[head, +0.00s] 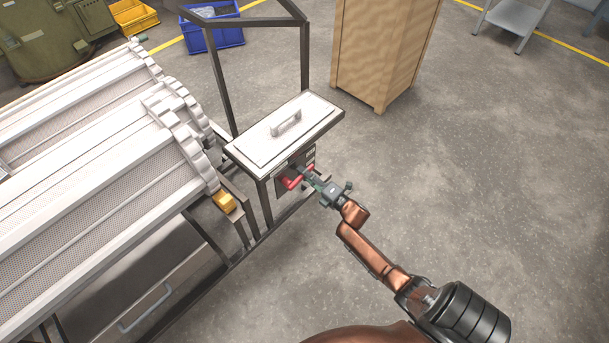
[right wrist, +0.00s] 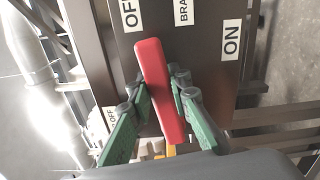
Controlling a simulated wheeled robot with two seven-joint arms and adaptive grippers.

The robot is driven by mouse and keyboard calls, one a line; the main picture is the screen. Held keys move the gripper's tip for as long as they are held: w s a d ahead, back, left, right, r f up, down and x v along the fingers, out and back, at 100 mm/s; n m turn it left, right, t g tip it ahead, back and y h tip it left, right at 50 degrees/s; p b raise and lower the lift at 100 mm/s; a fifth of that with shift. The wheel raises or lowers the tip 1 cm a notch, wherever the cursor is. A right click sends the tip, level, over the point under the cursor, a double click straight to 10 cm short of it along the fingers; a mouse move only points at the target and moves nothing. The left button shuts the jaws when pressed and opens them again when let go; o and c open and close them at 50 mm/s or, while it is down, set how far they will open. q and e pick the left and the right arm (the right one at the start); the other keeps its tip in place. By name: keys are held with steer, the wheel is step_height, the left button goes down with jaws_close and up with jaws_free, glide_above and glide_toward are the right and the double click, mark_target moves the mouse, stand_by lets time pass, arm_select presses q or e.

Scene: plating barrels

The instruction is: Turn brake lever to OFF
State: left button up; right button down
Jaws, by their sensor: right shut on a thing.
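The red brake lever (right wrist: 163,92) fills the middle of the right wrist view, slightly slanted, its upper end leaning toward the OFF label (right wrist: 130,14). The ON label (right wrist: 231,40) is on the right of the dark panel (right wrist: 185,50), with a partly cut-off BRAKE label (right wrist: 183,12) between. My right gripper (right wrist: 162,88) has its green fingers on both sides of the lever, shut on it. In the head view, my right gripper (head: 313,183) is at the panel below the white box, by a red handle (head: 292,183). My left gripper is not in view.
The white-topped box (head: 285,130) with a handle stands above the panel. Perforated barrels (head: 90,200) lie to the left, with a yellow part (head: 224,201) beside the frame. A wooden crate (head: 380,50) stands behind. The floor (head: 480,170) to the right is clear.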

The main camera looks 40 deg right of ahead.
steer(key=shift+a+n, duration=0.1)
steer(key=shift+n, duration=0.2)
steer(key=c, duration=1.8)
jaws_free()
steer(key=shift+r, duration=0.1)
steer(key=shift+o, duration=0.2)
steer(key=s+d, duration=0.1)
steer(key=s, duration=1.1)
